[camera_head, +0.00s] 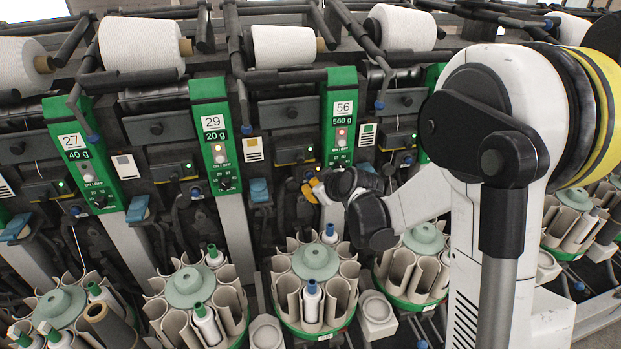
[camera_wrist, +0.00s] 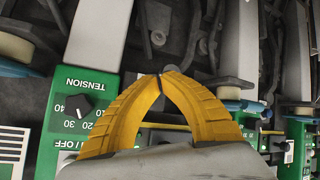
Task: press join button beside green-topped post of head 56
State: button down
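The wrist picture is upside down; a green panel with a TENSION dial (camera_wrist: 73,106) is left of the fingers. A dark unit with a yellow strip (camera_head: 292,156) sits left of the post. I cannot make out the join button.
The post of head 29 (camera_head: 214,135) is to the left, with a blue lever (camera_head: 259,190) between the posts. Bobbin carousels (camera_head: 316,262) stand below, and white yarn cones (camera_head: 284,47) lie above. My arm hides much of the right side.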

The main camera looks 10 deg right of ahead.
jog(key=shift+s, duration=0.2)
jog(key=s, duration=0.4)
jog(key=shift+s, duration=0.4)
dwell(0.6)
jog(key=s+r+m+g+h, duration=0.1)
jog(key=s+r+m, duration=0.2)
jog(key=s, duration=1.1)
jog(key=s+r+m+g+h, duration=0.1)
jog(key=s+r+m, duration=0.3)
jog(key=s, duration=0.9)
jog(key=shift+s+d+r+g+h, duration=0.3)
jog(key=shift+s+d+g, duration=0.1)
jog(key=shift+g, duration=0.4)
dwell(0.7)
